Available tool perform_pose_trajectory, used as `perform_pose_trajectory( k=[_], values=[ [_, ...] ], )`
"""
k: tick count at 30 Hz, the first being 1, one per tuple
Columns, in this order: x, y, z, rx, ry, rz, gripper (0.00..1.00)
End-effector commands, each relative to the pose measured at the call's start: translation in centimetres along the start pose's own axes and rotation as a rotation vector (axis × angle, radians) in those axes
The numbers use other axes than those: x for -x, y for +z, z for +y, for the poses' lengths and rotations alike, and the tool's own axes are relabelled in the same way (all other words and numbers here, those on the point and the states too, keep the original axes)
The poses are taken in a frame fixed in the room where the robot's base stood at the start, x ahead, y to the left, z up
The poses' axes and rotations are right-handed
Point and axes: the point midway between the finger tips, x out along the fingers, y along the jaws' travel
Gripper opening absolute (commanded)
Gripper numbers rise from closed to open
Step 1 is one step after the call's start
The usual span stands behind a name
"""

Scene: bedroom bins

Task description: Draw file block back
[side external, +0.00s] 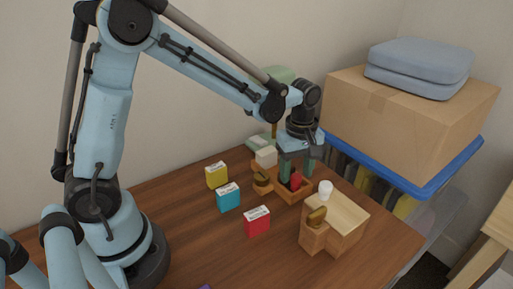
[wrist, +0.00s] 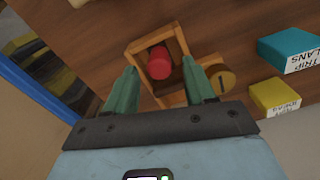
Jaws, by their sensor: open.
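Three labelled blocks that look like file blocks stand on the desk: yellow (side external: 216,175), teal (side external: 228,197) and red (side external: 257,221). I cannot tell which one the task means. The yellow block (wrist: 275,97) and teal block (wrist: 290,48) also show at the right of the wrist view. My gripper (side external: 296,174) is open over a small open wooden box (side external: 291,197), away from the labelled blocks. Its green fingers (wrist: 160,65) point down on either side of the box's opening. A red cylinder (wrist: 159,62) lies between them in the box; contact with the fingers is not visible.
A round wooden knob (wrist: 222,79) is beside the box. A wooden block unit (side external: 345,218) with a brass-coloured knob and a white cup (side external: 325,190) stands at the right. A cardboard box (side external: 405,115) rests on a blue-lidded bin (side external: 440,181). The desk's front is mostly clear.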

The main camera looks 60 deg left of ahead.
Motion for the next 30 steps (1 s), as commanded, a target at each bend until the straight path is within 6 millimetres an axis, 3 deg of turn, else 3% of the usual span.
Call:
perform_pose_trajectory(
  k=[18, 24, 30],
  values=[
    [9.7, 0.0, -0.1, 0.000, 0.000, 0.000, 0.54],
    [11.3, 0.0, 0.0, 0.000, 0.000, 0.000, 0.54],
    [11.7, 0.0, 0.0, 0.000, 0.000, 0.000, 0.54]
  ],
)
